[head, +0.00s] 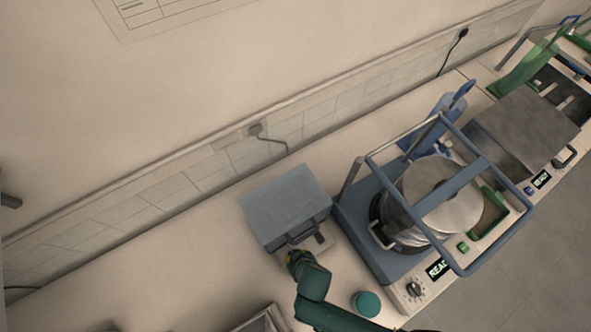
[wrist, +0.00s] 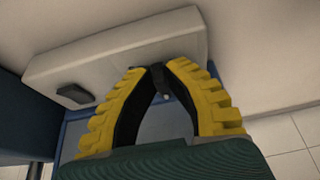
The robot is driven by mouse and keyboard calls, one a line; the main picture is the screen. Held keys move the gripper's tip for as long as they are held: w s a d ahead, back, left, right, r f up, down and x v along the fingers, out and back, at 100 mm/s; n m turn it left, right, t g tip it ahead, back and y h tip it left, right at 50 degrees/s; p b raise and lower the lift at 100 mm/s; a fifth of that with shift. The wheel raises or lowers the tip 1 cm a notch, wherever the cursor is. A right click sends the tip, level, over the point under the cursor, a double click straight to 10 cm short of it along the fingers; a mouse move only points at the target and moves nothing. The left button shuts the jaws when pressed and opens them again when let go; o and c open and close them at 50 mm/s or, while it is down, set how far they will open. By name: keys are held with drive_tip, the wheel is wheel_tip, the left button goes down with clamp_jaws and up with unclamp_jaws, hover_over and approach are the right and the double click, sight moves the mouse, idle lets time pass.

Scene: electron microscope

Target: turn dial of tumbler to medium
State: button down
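What looks like the tumbler is a blue machine (head: 352,213) with a metal drum (head: 440,200) under a blue frame, right of centre in the head view. Its pale front panel holds a black dial (head: 414,289) and a lit display (head: 437,269). The dial's setting is too small to read. My gripper (head: 292,257) is left of the dial and apart from it, at the front of a small grey box (head: 285,205).
A green round object (head: 366,303) stands on the bench between my arm and the dial. A grey lidded machine (head: 522,130) and a blue object (head: 440,117) stand farther right. The wall (head: 180,105) runs behind. The bench left of the grey box is clear.

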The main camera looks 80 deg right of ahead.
drive_tip(key=shift+m, duration=0.4)
drive_tip(key=shift+w+a+m+g+h, duration=0.15)
drive_tip(key=shift+m+g, duration=0.2)
drive_tip(key=shift+m, duration=0.5)
drive_tip(key=shift+w+m+g+h, duration=0.15)
drive_tip(key=shift+m+g, duration=0.25)
drive_tip(key=shift+m, duration=0.4)
drive_tip(key=shift+a+m+g+h, duration=0.1)
drive_tip(key=shift+m+g+h, duration=0.2)
drive_tip(key=shift+m, duration=0.55)
drive_tip(key=c, duration=1.1)
unclamp_jaws()
